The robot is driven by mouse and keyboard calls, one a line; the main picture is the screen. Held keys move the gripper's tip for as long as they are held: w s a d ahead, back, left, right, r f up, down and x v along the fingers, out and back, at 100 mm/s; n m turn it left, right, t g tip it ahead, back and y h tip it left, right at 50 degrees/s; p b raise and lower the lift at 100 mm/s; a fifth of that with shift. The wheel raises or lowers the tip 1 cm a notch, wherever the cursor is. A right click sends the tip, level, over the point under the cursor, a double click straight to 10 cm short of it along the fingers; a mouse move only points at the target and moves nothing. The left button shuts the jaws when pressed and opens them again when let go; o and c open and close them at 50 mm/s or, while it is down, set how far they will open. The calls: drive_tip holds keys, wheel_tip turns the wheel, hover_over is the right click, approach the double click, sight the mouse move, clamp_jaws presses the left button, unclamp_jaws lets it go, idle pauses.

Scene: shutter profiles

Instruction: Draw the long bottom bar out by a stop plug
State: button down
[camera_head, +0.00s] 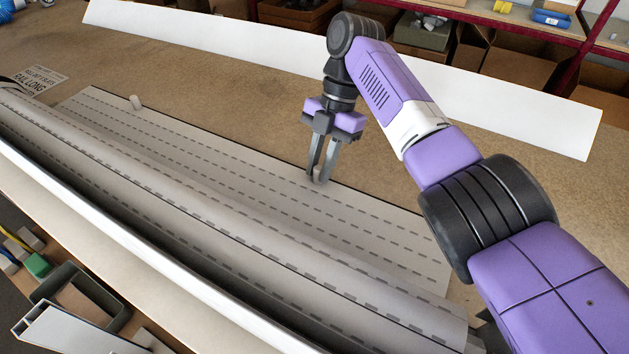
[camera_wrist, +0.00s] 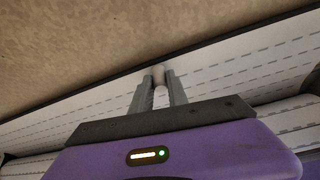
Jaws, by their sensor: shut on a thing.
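The grey slatted shutter (camera_head: 230,190) lies across the bench, with rows of dark slots along it. The long bottom bar seems to be the strip along its far edge (camera_head: 230,143), edged with a dark line; its exact limits are hard to tell. One pale stop plug (camera_head: 136,102) stands near the far left end of that edge. My gripper (camera_head: 319,175) points down at the same edge, further right. Its fingers are shut on a second pale stop plug (camera_wrist: 158,75), which shows between the fingertips in the wrist view. The fingers hide part of this plug.
A long white board (camera_head: 230,45) stands behind, beyond a clear strip of brown bench (camera_head: 220,98). A printed label (camera_head: 40,78) lies at the left. Shelves with boxes are at the back. Dark trays (camera_head: 75,300) and a white profile piece lie at the lower left.

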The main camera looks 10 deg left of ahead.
idle(0.3)
drive_tip(key=c, duration=1.3)
unclamp_jaws()
drive_tip(key=v, duration=0.7)
drive_tip(key=shift+w+r+b, duration=0.15)
drive_tip(key=shift+r+b, duration=0.2)
drive_tip(key=shift+d, duration=0.1)
